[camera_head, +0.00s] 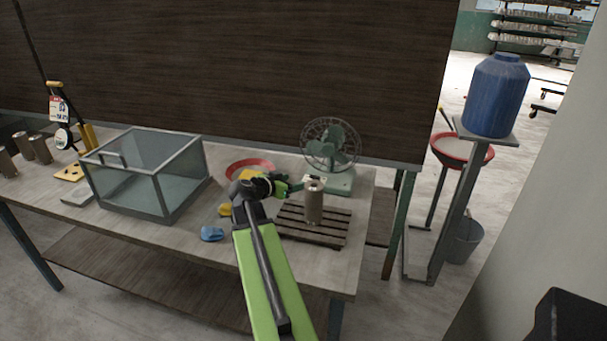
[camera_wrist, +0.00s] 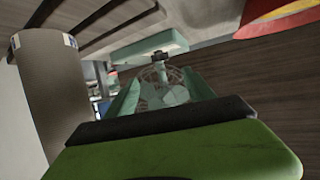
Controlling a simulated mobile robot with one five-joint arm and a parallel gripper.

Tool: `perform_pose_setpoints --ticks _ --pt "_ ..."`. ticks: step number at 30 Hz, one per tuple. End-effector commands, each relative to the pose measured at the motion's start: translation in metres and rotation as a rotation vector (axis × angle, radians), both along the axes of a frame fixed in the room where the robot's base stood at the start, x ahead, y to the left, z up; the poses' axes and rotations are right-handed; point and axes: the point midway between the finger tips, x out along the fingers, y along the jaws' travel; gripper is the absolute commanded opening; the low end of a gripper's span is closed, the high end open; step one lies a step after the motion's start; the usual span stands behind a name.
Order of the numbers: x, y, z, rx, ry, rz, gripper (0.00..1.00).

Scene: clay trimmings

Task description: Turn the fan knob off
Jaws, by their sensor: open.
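A green desk fan (camera_head: 331,143) with a round wire cage stands at the back right of the table, on a pale green base (camera_head: 342,184). In the wrist view the fan (camera_wrist: 163,92) appears upside down, with its base (camera_wrist: 150,44) above. A small dark knob (camera_wrist: 160,57) with a red mark sits at the base's near edge. I cannot see the knob clearly in the head view.
A red bowl (camera_head: 247,166) is behind my gripper. A glass box (camera_head: 147,178) fills the table's left. Blue (camera_head: 212,234) and yellow pieces lie left of my arm.

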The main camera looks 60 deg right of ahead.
Motion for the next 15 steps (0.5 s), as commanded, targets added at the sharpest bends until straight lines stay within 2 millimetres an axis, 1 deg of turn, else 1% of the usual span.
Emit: perform_pose_setpoints --ticks 1,3,6,9,15 --pt "0.0 0.013 0.009 0.0 0.0 0.003 0.62" --pt "0.0 0.025 0.013 0.0 -0.001 0.002 0.62" --pt "0.001 0.037 0.017 0.001 -0.001 0.002 0.62" --pt "0.002 0.043 0.018 0.001 0.0 0.001 0.62" --pt "0.002 0.044 0.017 0.001 0.0 0.0 0.62"
